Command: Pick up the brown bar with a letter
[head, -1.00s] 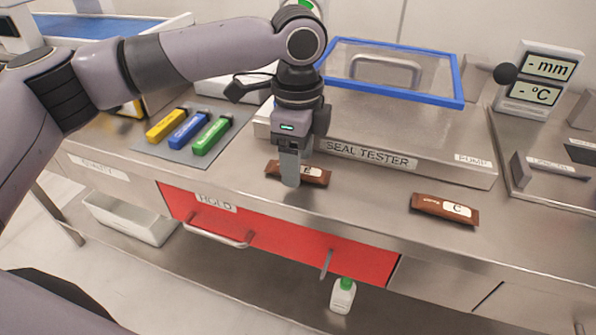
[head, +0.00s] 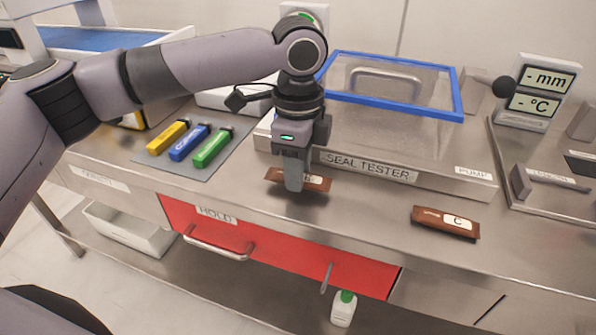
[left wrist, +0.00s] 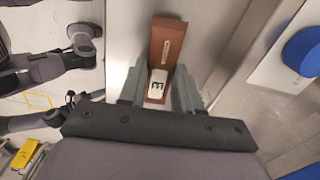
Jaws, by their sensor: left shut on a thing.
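The brown bar with the letter E (head: 317,183) is in front of the seal tester in the head view. Its white label reads E in the left wrist view (left wrist: 157,84). My left gripper (head: 293,186) points down and is shut on this bar, with one finger on each side of it. The bar appears slightly above the counter, with a shadow below it. The fingers hide the bar's middle in the head view. A second brown bar, with the letter C (head: 446,222), lies on the counter to the right. My right gripper is not clearly seen.
The seal tester (head: 440,178) with its blue-rimmed lid (head: 390,108) stands right behind the held bar. Yellow, blue (head: 189,143) and green sticks lie on a grey mat at left. A red HOLD drawer (head: 300,255) is below. Counter between the two bars is clear.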

